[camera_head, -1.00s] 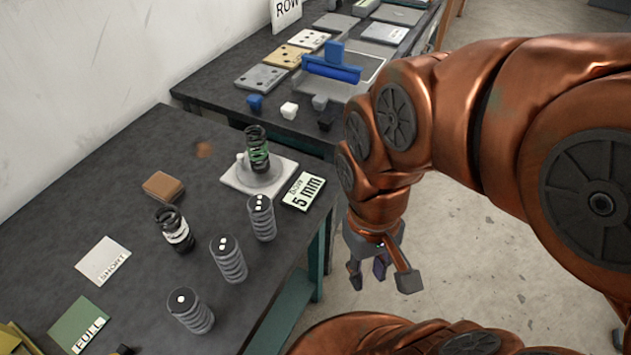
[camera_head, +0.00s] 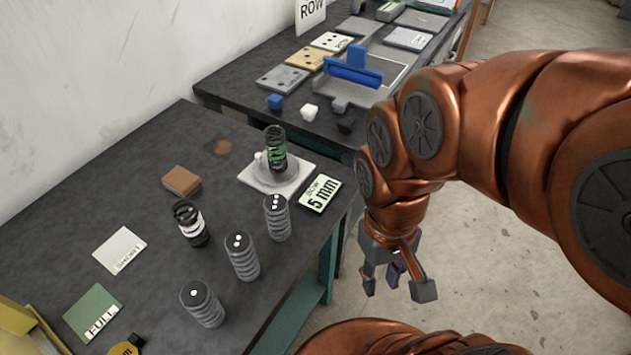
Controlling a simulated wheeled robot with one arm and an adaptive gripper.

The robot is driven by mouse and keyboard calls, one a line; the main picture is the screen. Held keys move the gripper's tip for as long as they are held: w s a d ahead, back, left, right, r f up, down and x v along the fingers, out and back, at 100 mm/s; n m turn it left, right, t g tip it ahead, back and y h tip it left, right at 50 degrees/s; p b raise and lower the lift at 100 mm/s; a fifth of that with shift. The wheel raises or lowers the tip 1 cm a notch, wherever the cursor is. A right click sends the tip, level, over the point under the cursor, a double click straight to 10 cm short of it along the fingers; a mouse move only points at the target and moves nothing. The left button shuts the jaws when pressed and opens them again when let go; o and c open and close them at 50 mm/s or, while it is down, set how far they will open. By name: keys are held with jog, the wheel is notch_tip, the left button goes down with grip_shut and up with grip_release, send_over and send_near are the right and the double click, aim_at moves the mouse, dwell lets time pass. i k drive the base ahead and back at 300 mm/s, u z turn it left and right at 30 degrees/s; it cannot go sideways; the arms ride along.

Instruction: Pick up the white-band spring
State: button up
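The white-band spring (camera_head: 190,223) is a black coil with a white band around its middle. It stands upright on the dark table (camera_head: 150,300), behind and left of the grey ribbed cylinders. A black spring with a green band (camera_head: 276,150) stands on a round plate on a white base (camera_head: 300,177). My gripper (camera_head: 398,291) hangs over the floor, right of the table edge and well apart from the white-band spring. Its fingers are spread and nothing is between them.
Grey ribbed cylinders with white dots (camera_head: 203,304), (camera_head: 242,257) and (camera_head: 278,217) stand near the table's right edge. A brown block (camera_head: 181,181), SHORT card (camera_head: 120,250), green FULL card (camera_head: 93,312) and 5 mm card (camera_head: 320,194) lie around. A second table (camera_head: 240,95) stands behind.

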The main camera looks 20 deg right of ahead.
aim_at(200, 223)
jog(key=u, duration=0.05)
jog(key=k, duration=0.5)
jog(key=u, duration=0.9)
jog(key=i, duration=0.55)
jog(key=u, duration=0.15)
jog(key=k, duration=0.6)
jog(key=u, duration=0.45)
jog(key=i, duration=0.5)
